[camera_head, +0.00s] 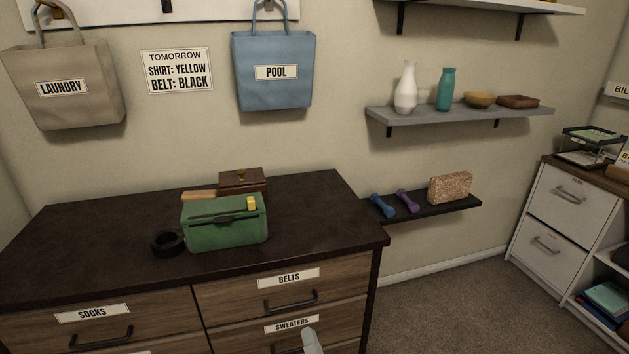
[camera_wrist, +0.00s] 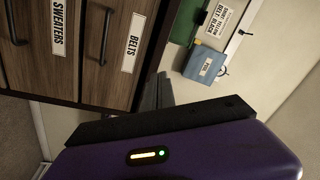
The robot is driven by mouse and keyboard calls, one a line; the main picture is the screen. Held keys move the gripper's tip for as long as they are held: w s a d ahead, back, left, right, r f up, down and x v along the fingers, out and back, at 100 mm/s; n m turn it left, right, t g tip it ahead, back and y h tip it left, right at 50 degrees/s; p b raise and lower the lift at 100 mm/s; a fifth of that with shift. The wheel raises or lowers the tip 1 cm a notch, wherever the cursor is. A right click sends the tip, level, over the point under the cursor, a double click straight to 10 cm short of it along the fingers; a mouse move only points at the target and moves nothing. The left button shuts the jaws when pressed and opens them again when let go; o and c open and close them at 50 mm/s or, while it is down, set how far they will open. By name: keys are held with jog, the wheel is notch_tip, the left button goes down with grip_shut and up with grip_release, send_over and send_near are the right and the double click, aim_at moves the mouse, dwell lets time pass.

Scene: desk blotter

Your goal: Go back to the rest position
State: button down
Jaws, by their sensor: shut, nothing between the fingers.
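My gripper (camera_wrist: 160,88) shows in the wrist view, its dark fingers together and empty beyond my purple wrist housing. It is in front of the dresser (camera_head: 50,235), apart from the drawers as far as I can see. The wrist view is turned sideways and shows the BELTS drawer (camera_wrist: 112,50) and the SWEATERS drawer (camera_wrist: 40,60), both closed. In the head view a pale part, likely of my arm, shows at the bottom edge in front of the SWEATERS drawer; the rest of the arm is out of frame.
On the dresser top are a green box (camera_head: 225,225) with a yellow piece on it, a black coil (camera_head: 168,243) and a brown wooden box (camera_head: 241,180). A wall shelf (camera_head: 440,208) with dumbbells stands right of the dresser. Carpet (camera_head: 450,290) is clear between dresser and white cabinet (camera_head: 565,215).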

jog(key=s+d+r+n+g+h+p, duration=0.1)
jog(key=s+d+r+n+h+p, duration=0.1)
jog(key=s+d, duration=0.5)
jog(key=s+d+r+n+g+h+p, duration=0.1)
jog(key=s+d+r, duration=0.5)
jog(key=s, duration=1.3)
jog(key=s+d+r+n+g+h+p, duration=0.2)
jog(key=s+d+r+n+p, duration=0.3)
jog(key=s, duration=0.8)
jog(key=d, duration=0.2)
jog(key=shift+d+r+h+p, duration=0.3)
jog(key=shift+r+h, duration=0.1)
